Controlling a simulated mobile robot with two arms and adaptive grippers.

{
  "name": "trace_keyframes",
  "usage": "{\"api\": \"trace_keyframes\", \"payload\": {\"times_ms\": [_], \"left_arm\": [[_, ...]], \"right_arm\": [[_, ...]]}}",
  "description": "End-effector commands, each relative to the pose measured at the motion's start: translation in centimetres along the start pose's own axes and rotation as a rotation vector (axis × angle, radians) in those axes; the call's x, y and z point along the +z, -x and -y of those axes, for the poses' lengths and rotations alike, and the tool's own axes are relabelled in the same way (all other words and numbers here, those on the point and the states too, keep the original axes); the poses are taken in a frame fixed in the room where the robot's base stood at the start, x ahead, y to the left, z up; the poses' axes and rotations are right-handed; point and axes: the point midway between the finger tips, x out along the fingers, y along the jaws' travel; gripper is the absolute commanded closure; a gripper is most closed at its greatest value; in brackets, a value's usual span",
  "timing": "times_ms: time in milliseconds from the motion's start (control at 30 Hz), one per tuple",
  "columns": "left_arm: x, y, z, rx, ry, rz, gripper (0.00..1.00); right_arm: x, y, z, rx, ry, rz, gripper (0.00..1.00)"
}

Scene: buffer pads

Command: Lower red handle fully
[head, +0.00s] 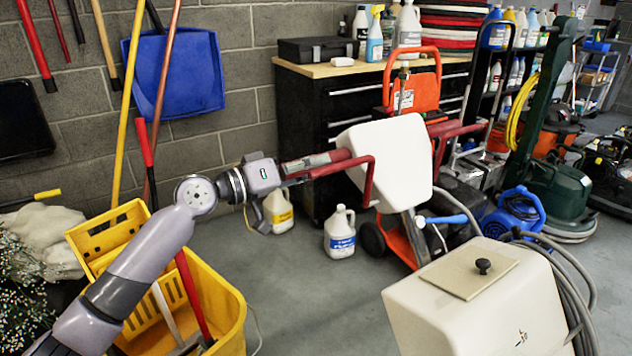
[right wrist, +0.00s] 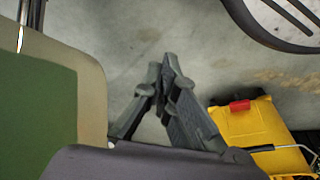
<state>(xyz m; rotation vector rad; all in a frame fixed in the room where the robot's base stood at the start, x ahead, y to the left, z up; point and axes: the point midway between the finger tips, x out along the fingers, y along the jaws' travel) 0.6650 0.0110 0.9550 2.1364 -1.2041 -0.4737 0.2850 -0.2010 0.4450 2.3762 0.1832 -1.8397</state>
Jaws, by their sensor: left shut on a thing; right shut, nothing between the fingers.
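The red handle (head: 362,178) is a dark red bent bar on the left side of a white tank-shaped machine body (head: 395,155) in the head view. Its grip end points left, roughly level. My left gripper (head: 292,172) reaches in from the left and is shut on that grip end; the fingers are small here and partly hidden against it. A similar red bar (head: 452,131) shows on the machine's right side. My right gripper (right wrist: 166,72) is seen only in the right wrist view, with its fingertips together and empty above the grey floor.
A yellow mop bucket (head: 225,300) stands under my left arm. A white jug (head: 340,232) stands on the floor left of the machine. A cream tank (head: 470,305) is at the front right. A black cabinet (head: 300,120) stands behind. Grey floor is clear between bucket and cream tank.

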Motion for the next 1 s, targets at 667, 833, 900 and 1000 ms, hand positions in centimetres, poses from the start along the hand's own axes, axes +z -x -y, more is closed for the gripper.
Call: {"api": "trace_keyframes", "payload": {"times_ms": [667,833,900,1000], "left_arm": [[0.3,0.0,1.4,0.015,0.003,0.011,1.0],[0.1,0.0,1.4,0.015,0.003,0.009,1.0],[0.1,0.0,1.4,0.015,0.004,0.008,0.73],[0.1,0.1,1.4,0.015,0.004,0.007,0.66]], "right_arm": [[-1.0,4.5,-0.2,0.006,-0.005,-0.031,1.0],[-1.0,4.5,-0.2,0.006,-0.005,-0.031,1.0],[-1.0,4.5,-0.3,0.006,-0.005,-0.031,1.0],[-1.0,4.5,-0.3,0.006,-0.005,-0.032,1.0]]}}
